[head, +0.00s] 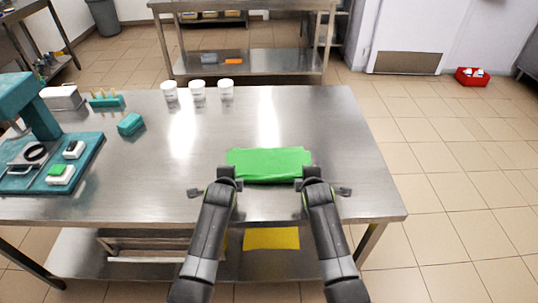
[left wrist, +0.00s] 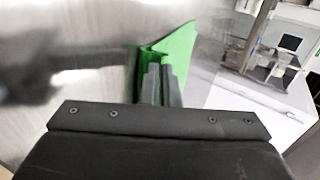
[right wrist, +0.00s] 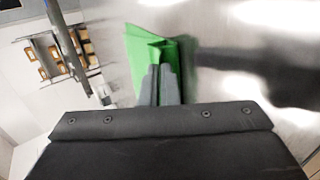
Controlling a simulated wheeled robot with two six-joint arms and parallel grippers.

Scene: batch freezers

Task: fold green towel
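The green towel (head: 268,163) lies at the front middle of the steel table as a wide, flat strip. My left gripper (head: 229,178) is at its left end and my right gripper (head: 311,179) at its right end. In the left wrist view, the closed fingers (left wrist: 161,72) meet at a bunched fold of the towel (left wrist: 178,48). In the right wrist view, the closed fingers (right wrist: 160,72) likewise pinch a creased edge of the towel (right wrist: 152,47). The fingers and the bunched cloth hide the exact grip points.
Three white cups (head: 198,89) stand along the table's (head: 340,150) back edge. A teal machine (head: 38,110), a teal block (head: 130,124) and a small rack (head: 104,99) are at the left. A yellow item (head: 271,238) shows below the tabletop. The table is bare around the towel.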

